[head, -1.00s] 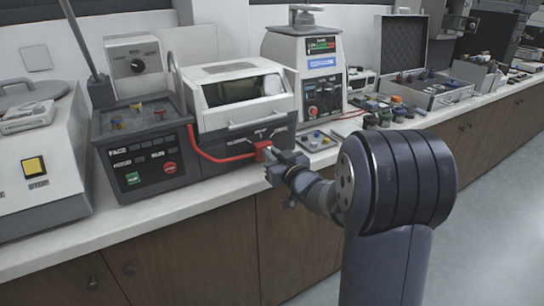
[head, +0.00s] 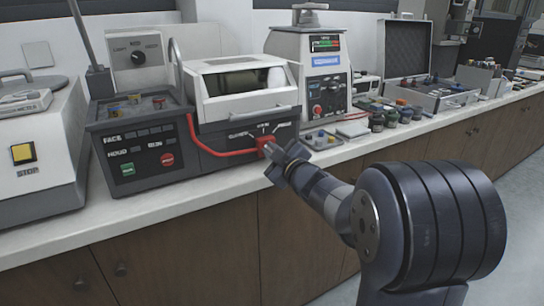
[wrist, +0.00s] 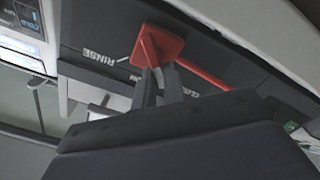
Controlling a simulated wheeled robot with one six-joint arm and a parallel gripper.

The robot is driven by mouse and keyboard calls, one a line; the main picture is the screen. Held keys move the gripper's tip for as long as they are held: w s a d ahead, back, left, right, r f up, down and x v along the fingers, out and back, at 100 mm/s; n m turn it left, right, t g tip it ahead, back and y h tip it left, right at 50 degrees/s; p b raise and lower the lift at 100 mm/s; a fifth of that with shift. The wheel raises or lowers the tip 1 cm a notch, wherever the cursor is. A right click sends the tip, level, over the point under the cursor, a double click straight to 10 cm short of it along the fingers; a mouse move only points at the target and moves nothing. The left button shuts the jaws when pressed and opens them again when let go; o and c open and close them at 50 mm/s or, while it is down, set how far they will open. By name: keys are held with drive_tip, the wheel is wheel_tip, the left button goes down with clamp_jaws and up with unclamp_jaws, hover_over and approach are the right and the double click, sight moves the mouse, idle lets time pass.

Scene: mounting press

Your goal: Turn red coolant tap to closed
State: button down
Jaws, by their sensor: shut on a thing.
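The red coolant tap (head: 265,146) sits on the dark front panel of the white-lidded machine, at the right end of a red pipe (head: 222,153). My gripper (head: 283,158) is at the tap from the front right. In the wrist view the red tap (wrist: 160,46) shows at the ends of my two close-set fingers (wrist: 158,82), which are shut on it. The label RINSE (wrist: 98,55) reads on the panel beside it. Another label is partly hidden by my fingers. In the head view several small labels with tick marks sit above the tap, too small to read surely.
The machine (head: 245,95) stands on a pale counter (head: 215,192) over brown cabinets. A dark control box (head: 140,145) is at its left, a white press (head: 312,75) at its right. Small jars (head: 385,115) and an open case (head: 432,95) lie farther right.

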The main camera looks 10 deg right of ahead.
drive_tip(key=shift+f+n, duration=0.3)
drive_tip(key=shift+f, duration=0.05)
drive_tip(key=c, duration=1.6)
unclamp_jaws()
drive_tip(key=shift+d, duration=0.1)
drive_tip(key=shift+o, duration=0.6)
drive_tip(key=shift+r, duration=0.2)
drive_tip(key=p+v, duration=0.1)
drive_tip(key=v, duration=1)
drive_tip(key=shift+w, duration=0.1)
